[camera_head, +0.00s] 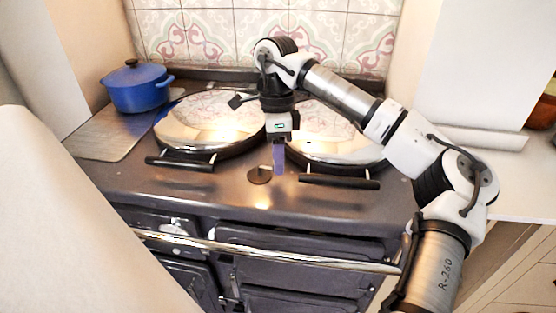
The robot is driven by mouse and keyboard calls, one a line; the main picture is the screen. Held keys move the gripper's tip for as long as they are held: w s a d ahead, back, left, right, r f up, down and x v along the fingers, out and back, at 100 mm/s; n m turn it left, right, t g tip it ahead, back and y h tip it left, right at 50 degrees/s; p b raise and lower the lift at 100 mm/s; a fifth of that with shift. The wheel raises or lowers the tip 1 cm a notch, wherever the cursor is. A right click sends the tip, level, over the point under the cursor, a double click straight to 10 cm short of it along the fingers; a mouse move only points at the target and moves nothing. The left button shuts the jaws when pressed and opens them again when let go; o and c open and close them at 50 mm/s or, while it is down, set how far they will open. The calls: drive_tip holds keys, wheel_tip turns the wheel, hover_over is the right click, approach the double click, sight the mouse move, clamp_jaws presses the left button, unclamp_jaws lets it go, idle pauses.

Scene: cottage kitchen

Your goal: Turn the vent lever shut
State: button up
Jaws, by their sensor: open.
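A small dark round fitting (258,175), which may be the vent lever, sits on the stove's top plate between the two lid handles. Its exact shape and turn are too small to tell. My gripper (279,168) points straight down just to the right of this fitting, with its purple fingers low over the stove top. The gripper is open and holds nothing that I can see. I cannot tell whether its fingers touch the fitting.
Two shiny domed lids, left (210,121) and right (322,132), cover the dark stove (215,195), with black handles in front. A blue pot (136,88) stands at the back left. A metal rail (270,254) crosses the front. White walls flank both sides.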

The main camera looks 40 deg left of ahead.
drive_tip(key=shift+s+d+f, duration=0.1)
drive_tip(key=shift+s+f, duration=0.05)
drive_tip(key=shift+f, duration=0.75)
drive_tip(key=shift+c, duration=0.3)
drive_tip(key=c, duration=0.9)
